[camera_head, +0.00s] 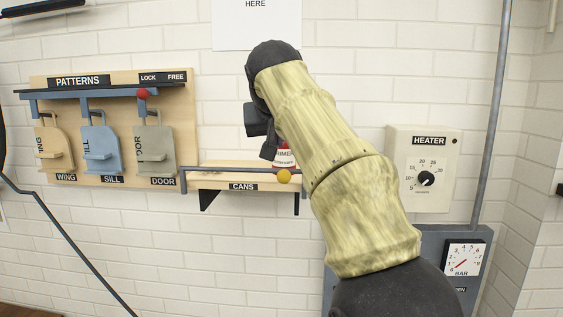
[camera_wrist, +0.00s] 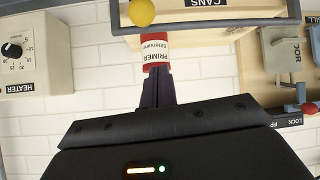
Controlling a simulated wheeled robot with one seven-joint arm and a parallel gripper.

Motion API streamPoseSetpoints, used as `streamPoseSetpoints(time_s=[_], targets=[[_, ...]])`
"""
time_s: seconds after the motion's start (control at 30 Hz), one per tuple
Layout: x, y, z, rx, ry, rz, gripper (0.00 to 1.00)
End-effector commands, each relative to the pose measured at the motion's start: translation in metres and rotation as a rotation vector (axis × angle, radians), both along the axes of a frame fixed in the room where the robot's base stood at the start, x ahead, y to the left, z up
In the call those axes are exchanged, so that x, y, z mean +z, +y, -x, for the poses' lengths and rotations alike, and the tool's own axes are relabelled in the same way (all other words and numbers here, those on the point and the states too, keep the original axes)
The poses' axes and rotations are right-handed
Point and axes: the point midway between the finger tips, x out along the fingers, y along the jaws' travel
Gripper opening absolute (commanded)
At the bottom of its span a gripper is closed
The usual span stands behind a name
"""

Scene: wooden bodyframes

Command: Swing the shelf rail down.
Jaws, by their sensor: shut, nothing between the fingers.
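The shelf rail (camera_head: 184,182) is a thin grey bar with bent ends, running across the front of the wooden cans shelf (camera_head: 210,180). A yellow knob (camera_head: 284,176) sits near its right end. The rail also shows in the wrist view (camera_wrist: 222,23), which is upside down, with the yellow knob (camera_wrist: 141,12). A red and white primer can (camera_head: 284,158) stands on the shelf behind the rail. My gripper (camera_head: 268,151) is above the shelf by the can. In the wrist view its shut fingertips (camera_wrist: 157,70) point at the can (camera_wrist: 155,47); I cannot tell whether they touch.
To the left, a wooden patterns board (camera_head: 185,110) holds several hanging patterns and a blue-grey bar with a red knob (camera_head: 143,93). To the right are a heater control box (camera_head: 445,150), a pressure gauge (camera_head: 464,258) and a vertical pipe (camera_head: 491,110). The wall below the shelf is clear.

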Motion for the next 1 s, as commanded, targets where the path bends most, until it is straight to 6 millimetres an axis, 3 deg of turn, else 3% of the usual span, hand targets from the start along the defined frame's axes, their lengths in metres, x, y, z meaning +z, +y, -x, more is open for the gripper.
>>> streamPoseSetpoints(time_s=[0.3,0.7,1.0], targets=[[-0.033,-0.004,-0.045,-0.009,0.002,0.0,0.0],[-0.05,-0.005,-0.014,-0.002,-0.001,0.0,0.0],[-0.053,-0.001,-0.007,0.005,-0.001,0.0,0.0]])
